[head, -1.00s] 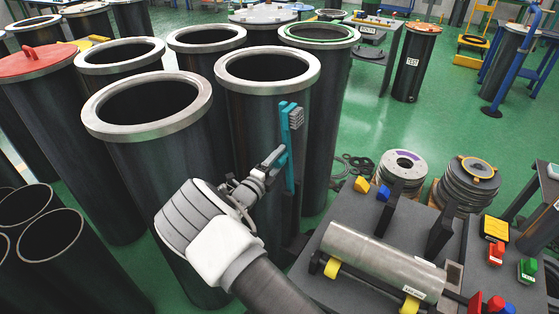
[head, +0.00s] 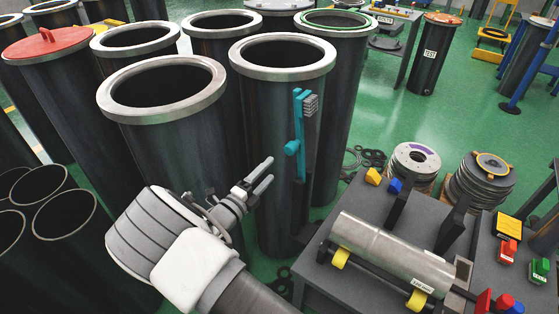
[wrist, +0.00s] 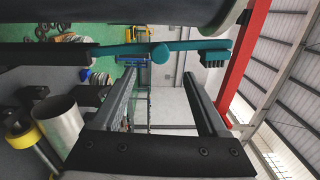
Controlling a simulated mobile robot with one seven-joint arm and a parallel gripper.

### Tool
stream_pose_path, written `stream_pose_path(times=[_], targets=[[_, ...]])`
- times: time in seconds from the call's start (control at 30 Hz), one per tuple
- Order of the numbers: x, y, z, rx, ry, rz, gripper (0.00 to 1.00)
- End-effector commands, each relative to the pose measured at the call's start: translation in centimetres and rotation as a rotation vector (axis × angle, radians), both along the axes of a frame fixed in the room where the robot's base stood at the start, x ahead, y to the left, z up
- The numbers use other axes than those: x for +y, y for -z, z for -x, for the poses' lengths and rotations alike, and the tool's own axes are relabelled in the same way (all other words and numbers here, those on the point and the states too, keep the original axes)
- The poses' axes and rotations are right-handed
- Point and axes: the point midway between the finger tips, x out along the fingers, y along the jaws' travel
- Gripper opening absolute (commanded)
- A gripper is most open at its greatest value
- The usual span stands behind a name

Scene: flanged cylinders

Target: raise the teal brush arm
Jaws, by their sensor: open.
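The teal brush arm (head: 298,118) stands upright against the side of a dark flanged cylinder (head: 268,110). Its grey bristle head (head: 311,105) is at the top right, just below the cylinder's flange. A round teal knob (head: 292,147) sits partway down the arm. In the wrist view the teal arm (wrist: 190,47) runs across the top, with its knob (wrist: 158,53) between the fingers and beyond them. My gripper (head: 269,172) is open and empty, lower left of the knob and apart from it. The fingers also show in the wrist view (wrist: 161,74).
Several open flanged cylinders stand close behind and left of my gripper. A dark workbench (head: 385,225) with a metal roller (head: 390,255) is at the right. Open pipes (head: 70,220) stand at the lower left.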

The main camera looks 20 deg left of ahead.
Motion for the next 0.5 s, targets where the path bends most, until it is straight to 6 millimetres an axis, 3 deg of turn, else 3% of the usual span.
stream_pose_path(times=[0.2, 0.5], targets=[[1.3, 0.1, 3.4, 0.001, -0.002, -0.001, 0.76], [1.5, 0.1, 4.4, 0.0, 0.0, 0.0, 0.76]])
